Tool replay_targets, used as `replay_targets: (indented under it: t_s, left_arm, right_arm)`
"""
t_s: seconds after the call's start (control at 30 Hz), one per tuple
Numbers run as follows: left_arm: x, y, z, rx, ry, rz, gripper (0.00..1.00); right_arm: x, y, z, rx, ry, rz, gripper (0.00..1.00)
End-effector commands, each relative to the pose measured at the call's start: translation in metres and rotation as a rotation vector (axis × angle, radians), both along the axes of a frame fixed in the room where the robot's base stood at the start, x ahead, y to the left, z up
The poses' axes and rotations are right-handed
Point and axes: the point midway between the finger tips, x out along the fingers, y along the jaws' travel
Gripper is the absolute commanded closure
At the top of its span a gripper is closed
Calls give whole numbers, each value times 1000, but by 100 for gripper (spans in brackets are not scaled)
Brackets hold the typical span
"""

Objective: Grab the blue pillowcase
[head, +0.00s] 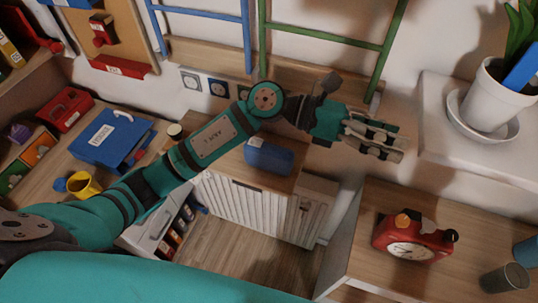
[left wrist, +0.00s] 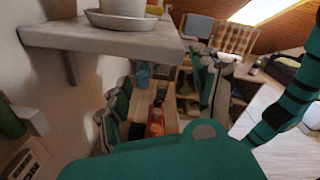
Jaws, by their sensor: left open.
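A small blue item with a pale label (head: 268,156) lies on the wooden top of a low white cabinet in the head view. I cannot tell for sure whether it is the blue pillowcase. My left gripper (head: 384,141) is open and empty, well to the right of the blue item, pointing right. In the left wrist view its two teal fingers stand apart (left wrist: 160,98), with the red clock seen between them. My right gripper is not in view.
A red alarm clock (head: 412,239) and cups (head: 504,278) stand on a wooden surface at lower right. A potted plant (head: 494,95) stands on a shelf (head: 448,148) near the gripper. Ladder rails (head: 388,50) rise behind. A blue box (head: 100,150) and yellow mug (head: 85,186) are at left.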

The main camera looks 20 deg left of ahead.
Motion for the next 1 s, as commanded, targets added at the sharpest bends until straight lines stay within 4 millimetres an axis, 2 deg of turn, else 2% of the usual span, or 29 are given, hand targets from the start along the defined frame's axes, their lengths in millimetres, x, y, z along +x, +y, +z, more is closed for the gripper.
replay_targets:
  t_s: [0.07, 0.1, 0.17, 0.2, 0.3, 0.4, 0.5, 0.67, 1.0]
  left_arm:
    - [5, 14, -38, 289, -168, -103, 35]
    - [11, 29, -57, 438, -236, -154, 35]
    - [23, 59, -81, 659, -316, -216, 35]
    - [33, 82, -92, 800, -354, -251, 35]
    - [56, 143, -102, 1109, -398, -314, 35]
    - [70, 191, -98, 1329, -394, -347, 35]
    - [77, 220, -91, 1454, -378, -362, 35]
    - [78, 232, -99, 1504, -364, -373, 35]
    - [76, 231, -170, 1498, -361, -373, 35]
  right_arm:
    - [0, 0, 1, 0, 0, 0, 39]
    - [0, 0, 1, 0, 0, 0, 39]
    - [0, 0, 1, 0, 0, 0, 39]
    - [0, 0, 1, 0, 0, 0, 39]
    - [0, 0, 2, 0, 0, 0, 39]
    - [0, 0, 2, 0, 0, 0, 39]
    - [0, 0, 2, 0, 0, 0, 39]
    - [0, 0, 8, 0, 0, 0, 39]
    - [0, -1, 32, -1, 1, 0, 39]
